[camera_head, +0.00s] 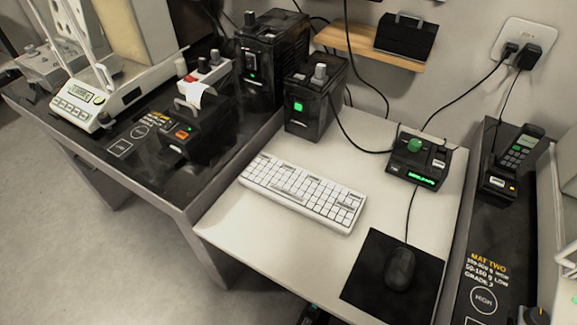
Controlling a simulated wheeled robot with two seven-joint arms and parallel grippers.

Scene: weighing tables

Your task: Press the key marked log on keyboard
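A white keyboard (300,193) lies at a slant on the white table (262,243), left of the middle of its top. Its keys are pale with several grey ones among them. The markings are too small to read, so I cannot tell which key is marked log. Nothing covers the keyboard. I see neither of my grippers in the head view.
A mouse (399,268) sits on a black mat (365,279) at the table's front right. A black device with a green knob (414,163) and a black box with a green light (311,101) stand behind the keyboard. A label printer (196,128) stands left.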

